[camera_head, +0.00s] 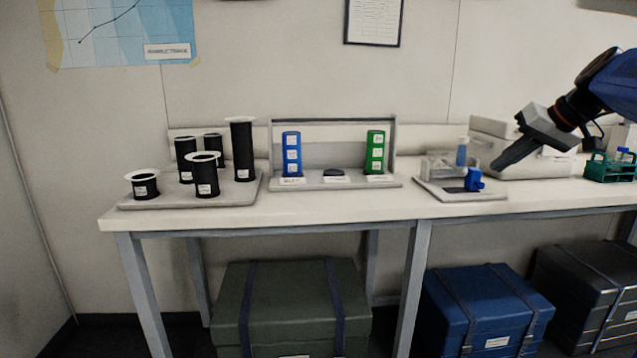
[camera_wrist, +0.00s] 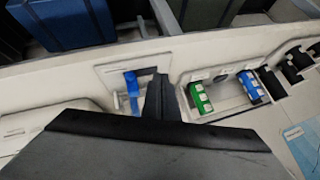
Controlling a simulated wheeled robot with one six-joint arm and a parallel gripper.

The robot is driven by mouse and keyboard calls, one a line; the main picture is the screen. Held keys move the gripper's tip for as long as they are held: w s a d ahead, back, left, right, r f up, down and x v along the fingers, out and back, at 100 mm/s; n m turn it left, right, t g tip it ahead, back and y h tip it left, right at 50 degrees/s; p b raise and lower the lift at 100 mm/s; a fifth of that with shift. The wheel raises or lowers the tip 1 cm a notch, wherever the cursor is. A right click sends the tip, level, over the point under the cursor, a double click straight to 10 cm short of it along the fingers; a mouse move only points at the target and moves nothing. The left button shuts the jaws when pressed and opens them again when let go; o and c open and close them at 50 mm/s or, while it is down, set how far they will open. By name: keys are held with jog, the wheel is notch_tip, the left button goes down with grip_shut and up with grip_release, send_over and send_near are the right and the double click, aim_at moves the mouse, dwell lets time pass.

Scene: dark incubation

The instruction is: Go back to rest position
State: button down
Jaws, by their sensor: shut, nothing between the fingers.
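My gripper (camera_head: 497,166) is at the right in the head view, raised above the bench and pointing down to the left. Its fingers are shut with nothing between them. It hangs in front of a pale box (camera_head: 550,162), to the right of a small clear rack with a blue object (camera_head: 474,180). In the wrist view my gripper (camera_wrist: 158,80) shows as a dark closed shape in the middle, with the blue object (camera_wrist: 131,84) to its left.
The white bench (camera_head: 320,208) holds black cylinders (camera_head: 206,176) on a tray, a blue block (camera_head: 292,154) and a green block (camera_head: 375,152) in a stand, and a green tube rack (camera_head: 608,168) at far right. Crates (camera_head: 290,305) stand under the bench.

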jog(key=s+a+f+g+h, duration=0.1)
jog(key=s+a+f+g, duration=0.1)
jog(key=s+a+f, duration=1.1)
jog(key=s+a+f+h, duration=0.1)
jog(key=s+a+f, duration=0.1)
jog(key=s+f, duration=0.5)
jog(key=s+a+f+n+h, duration=0.1)
jog(key=s+a+f, duration=0.2)
jog(key=s+f, duration=0.5)
jog(key=shift+s+a+f+n+g, duration=0.2)
jog(key=shift+f+n+g, duration=0.1)
jog(key=shift+f, duration=0.1)
jog(key=shift+w+r, duration=0.15)
